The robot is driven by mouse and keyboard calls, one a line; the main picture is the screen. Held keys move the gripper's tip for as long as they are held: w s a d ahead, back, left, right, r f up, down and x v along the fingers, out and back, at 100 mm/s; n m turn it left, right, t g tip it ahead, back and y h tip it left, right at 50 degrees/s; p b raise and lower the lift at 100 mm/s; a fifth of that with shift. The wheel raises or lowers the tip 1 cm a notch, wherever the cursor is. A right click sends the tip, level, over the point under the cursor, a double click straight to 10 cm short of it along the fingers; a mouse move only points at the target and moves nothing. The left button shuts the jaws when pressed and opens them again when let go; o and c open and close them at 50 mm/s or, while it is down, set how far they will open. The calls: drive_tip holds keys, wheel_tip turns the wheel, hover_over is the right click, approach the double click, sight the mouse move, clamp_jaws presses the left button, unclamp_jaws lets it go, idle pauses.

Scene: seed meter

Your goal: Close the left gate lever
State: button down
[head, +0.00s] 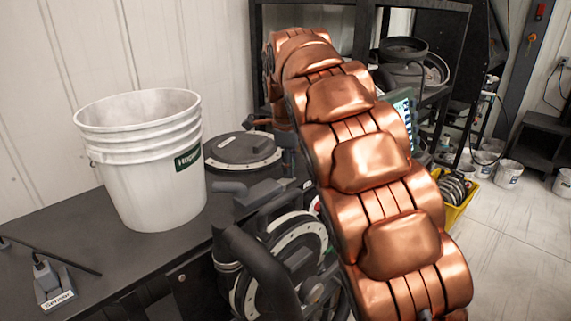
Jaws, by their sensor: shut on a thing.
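My copper arm rises from the lower right to the upper middle of the head view, then bends down behind itself. My gripper is hidden behind the arm, so its fingers do not show. The seed meter (250,283), with a pale ring on its round housing, stands at the lower middle, partly covered by my arm. I cannot make out the left gate lever. A small brown and dark part (261,122) shows beside the arm's far end; I cannot tell what it is.
A white bucket (150,180) stands on the dark bench (120,250). A round dark lidded canister (242,150) is right of it. A sensor stand (55,295) lies at the lower left. A screen (403,115) and yellow bin (455,212) are right of my arm.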

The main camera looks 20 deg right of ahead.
drive_tip(key=shift+s+a, duration=0.25)
drive_tip(key=shift+a, duration=0.3)
drive_tip(key=c, duration=0.9)
unclamp_jaws()
drive_tip(key=shift+a, duration=0.1)
drive_tip(key=shift+o, duration=0.2)
